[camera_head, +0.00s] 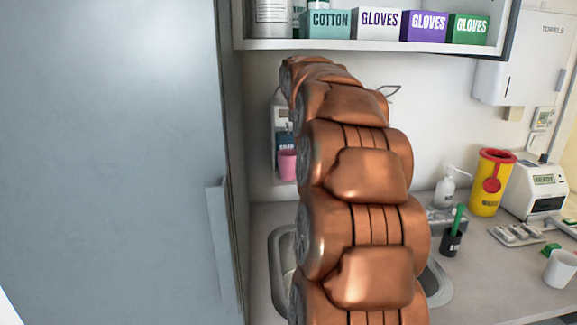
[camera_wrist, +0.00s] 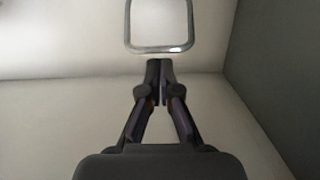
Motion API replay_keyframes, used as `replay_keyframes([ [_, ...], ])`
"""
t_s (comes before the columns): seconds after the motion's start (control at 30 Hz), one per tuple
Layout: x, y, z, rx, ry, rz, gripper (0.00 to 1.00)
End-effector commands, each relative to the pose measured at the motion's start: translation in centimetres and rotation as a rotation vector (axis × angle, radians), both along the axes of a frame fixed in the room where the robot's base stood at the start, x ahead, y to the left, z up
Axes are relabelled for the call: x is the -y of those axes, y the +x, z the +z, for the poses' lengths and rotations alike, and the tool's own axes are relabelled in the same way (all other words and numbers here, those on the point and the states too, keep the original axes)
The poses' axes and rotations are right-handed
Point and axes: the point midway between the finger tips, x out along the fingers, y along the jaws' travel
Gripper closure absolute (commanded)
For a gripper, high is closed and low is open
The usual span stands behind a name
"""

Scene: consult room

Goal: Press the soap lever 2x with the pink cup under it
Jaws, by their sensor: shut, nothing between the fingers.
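The pink cup (camera_head: 287,165) stands under the wall soap dispenser (camera_head: 281,108), left of my arm in the head view. My arm hides the dispenser's right part. A thin wire loop, seemingly the soap lever (camera_head: 391,90), sticks out right of my arm. In the wrist view the lever (camera_wrist: 182,48) is a rounded metal loop at the top. My gripper (camera_wrist: 159,65) is shut and empty, its fingertips just below the loop's near bar in the picture. I cannot tell whether they touch. My arm hides the gripper in the head view.
A shelf (camera_head: 370,45) with glove and cotton boxes runs above. A sink (camera_head: 437,285) lies below my arm. A pump bottle (camera_head: 446,190), a yellow bin (camera_head: 490,190) and a white cup (camera_head: 560,268) stand to the right. A large grey panel (camera_head: 110,150) fills the left.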

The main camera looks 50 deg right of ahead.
Motion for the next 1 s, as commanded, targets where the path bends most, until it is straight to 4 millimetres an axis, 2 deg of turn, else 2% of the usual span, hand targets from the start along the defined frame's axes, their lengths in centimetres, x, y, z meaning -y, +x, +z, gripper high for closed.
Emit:
replay_keyframes([
  [1.0, 0.0, 0.0, -2.9, -0.002, 0.001, 0.0, 1.0],
])
